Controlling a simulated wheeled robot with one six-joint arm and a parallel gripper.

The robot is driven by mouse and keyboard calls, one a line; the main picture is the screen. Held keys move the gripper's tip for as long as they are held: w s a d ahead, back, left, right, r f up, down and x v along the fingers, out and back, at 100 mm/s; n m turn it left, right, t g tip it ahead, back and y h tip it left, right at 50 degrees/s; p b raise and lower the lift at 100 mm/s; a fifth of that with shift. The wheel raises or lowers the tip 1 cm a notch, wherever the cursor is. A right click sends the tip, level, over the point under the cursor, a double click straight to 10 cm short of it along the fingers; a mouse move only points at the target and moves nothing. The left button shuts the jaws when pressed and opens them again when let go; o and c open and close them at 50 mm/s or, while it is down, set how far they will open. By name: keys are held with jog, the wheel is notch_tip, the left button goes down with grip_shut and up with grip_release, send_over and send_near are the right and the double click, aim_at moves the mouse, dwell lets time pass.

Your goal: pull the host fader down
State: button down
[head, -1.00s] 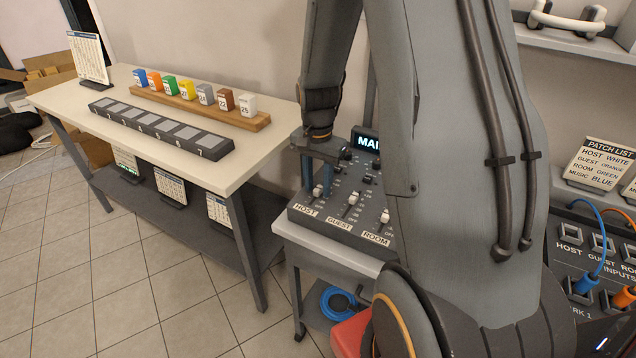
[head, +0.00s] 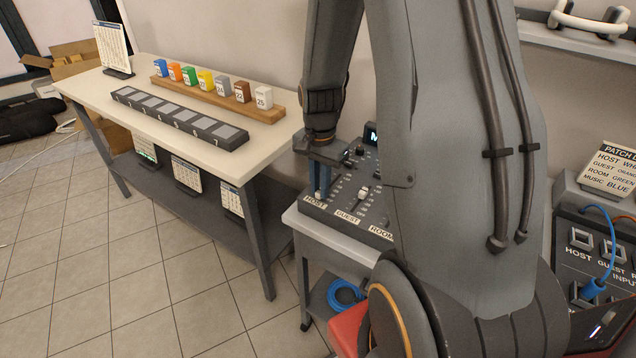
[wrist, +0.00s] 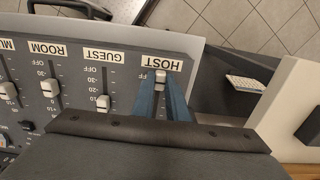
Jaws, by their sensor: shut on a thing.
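The mixer (head: 345,205) stands on a small grey cart, with its labels facing front. In the wrist view it appears upside down. My gripper (wrist: 161,82) has its blue fingers shut on the white host fader cap (wrist: 161,75). The cap sits at the label end of its slot, close beside the HOST label (wrist: 161,62). In the head view my gripper (head: 319,188) reaches down over the HOST channel, and the fingers mostly hide the cap there. The guest fader (wrist: 103,102) and room fader (wrist: 50,88) stand apart from the fingers, farther up their slots.
A white table (head: 190,130) to the left holds several coloured numbered blocks and a dark slotted strip (head: 180,115). A patch panel (head: 590,250) with a blue cable is at the right. A blue coiled cable (head: 343,293) lies on the cart's lower shelf.

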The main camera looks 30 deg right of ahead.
jog(key=c, duration=1.7)
grip_release()
jog(key=shift+a, duration=0.1)
jog(key=shift+r, duration=0.25)
notch_tip(320, 180, up, 7)
jog(key=shift+r+b, duration=0.2)
jog(key=shift+b, duration=0.55)
jog(key=s+a+n, duration=0.5)
jog(key=n, duration=0.1)
jog(key=s+a+n+t, duration=0.1)
jog(key=s+a+n, duration=0.5)
jog(key=shift+r, duration=0.2)
